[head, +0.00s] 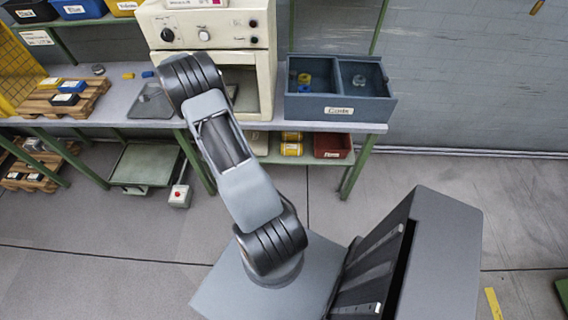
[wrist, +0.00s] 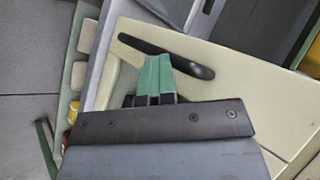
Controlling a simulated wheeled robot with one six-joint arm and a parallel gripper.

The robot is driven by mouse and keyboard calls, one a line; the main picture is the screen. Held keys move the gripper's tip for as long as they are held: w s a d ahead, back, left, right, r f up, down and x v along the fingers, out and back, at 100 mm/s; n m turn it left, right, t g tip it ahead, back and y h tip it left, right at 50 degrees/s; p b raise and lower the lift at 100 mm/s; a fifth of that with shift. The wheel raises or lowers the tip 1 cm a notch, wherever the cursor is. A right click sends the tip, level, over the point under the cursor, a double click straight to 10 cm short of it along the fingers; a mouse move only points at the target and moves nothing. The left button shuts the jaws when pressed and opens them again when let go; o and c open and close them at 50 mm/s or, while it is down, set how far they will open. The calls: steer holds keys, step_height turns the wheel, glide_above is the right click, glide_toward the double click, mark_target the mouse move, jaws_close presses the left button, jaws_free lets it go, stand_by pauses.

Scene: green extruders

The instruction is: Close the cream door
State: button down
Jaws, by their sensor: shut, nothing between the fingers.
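In the wrist view, the cream door (wrist: 235,83) fills much of the picture as a pale slanted panel. A long dark handle (wrist: 192,66) runs across it. My gripper (wrist: 157,72) has green fingers, which are together and empty. Their tips overlap the handle in the picture; I cannot tell whether they touch it. In the head view, the cream machine (head: 208,30) stands on the bench with its front opening (head: 246,88) partly visible. My arm covers part of that front and hides my gripper. The door's angle is unclear there.
A blue-grey two-part bin (head: 335,108) stands right of the machine on the bench (head: 118,92). A dark plate (head: 150,102) lies to its left, near a wooden pallet (head: 92,94) with small blocks. Yellow items and a red bin (head: 333,146) sit on the lower shelf.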

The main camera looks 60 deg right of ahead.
steer(key=shift+w+d+r, duration=0.15)
steer(key=shift+w+r, duration=0.05)
steer(key=shift+r, duration=0.2)
steer(key=s+a+r+b, duration=0.3)
steer(key=s+a+r, duration=0.3)
steer(key=s, duration=0.4)
stand_by(0.4)
